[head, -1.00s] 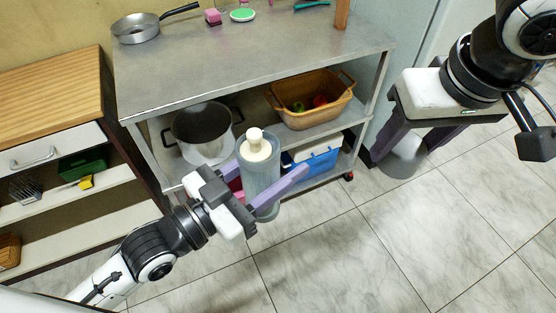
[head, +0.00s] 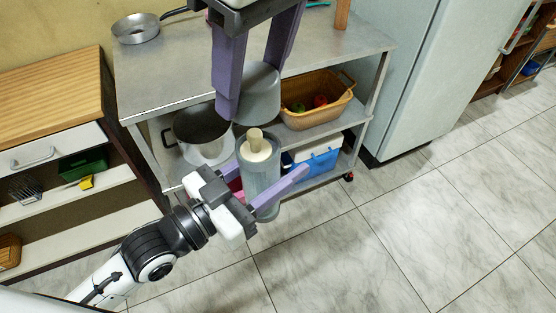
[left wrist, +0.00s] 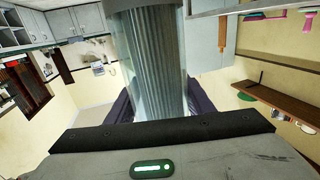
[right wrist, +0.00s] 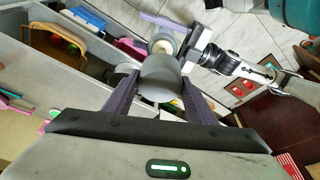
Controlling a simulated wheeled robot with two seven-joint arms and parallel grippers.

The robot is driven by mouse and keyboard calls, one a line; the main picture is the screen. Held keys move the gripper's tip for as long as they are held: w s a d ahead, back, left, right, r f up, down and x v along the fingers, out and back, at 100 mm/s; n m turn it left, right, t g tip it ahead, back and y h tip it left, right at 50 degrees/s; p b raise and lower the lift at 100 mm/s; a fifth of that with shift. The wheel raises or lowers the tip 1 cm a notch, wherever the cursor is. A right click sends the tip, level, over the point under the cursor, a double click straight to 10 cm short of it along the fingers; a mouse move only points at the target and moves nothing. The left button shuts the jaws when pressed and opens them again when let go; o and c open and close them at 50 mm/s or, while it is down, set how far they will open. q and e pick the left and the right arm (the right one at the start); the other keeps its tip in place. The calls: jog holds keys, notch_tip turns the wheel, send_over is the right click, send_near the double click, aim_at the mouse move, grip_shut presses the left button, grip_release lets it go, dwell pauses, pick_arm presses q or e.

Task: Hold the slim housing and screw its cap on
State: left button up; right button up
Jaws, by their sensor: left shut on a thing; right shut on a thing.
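My left gripper (head: 272,163) is shut on the slim housing (head: 262,178), a clear upright cylinder with a cream filter (head: 256,146) inside whose knob shows at the open top. The housing's ribbed side fills the middle of the left wrist view (left wrist: 150,60). My right gripper (head: 254,88) points down and is shut on the grey cap (head: 259,97). The cap is close above and slightly behind the housing's top, apart from it in the head view. In the right wrist view the cap (right wrist: 161,80) is between the fingers, with the housing's top (right wrist: 165,44) just beyond.
A steel trolley (head: 160,75) stands behind, with a pot (head: 203,135), a basket (head: 318,102) and a blue-white box (head: 316,158) on its lower levels. A wooden-topped cabinet (head: 50,90) is at left and a fridge (head: 425,70) at right. The tiled floor (head: 420,220) in front is clear.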

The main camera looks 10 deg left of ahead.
aim_at(255, 132)
jog(key=shift+f, duration=0.1)
jog(key=shift+f, duration=1.95)
jog(key=shift+d, duration=0.1)
jog(key=shift+f, duration=0.85)
jog(key=shift+f, duration=0.5)
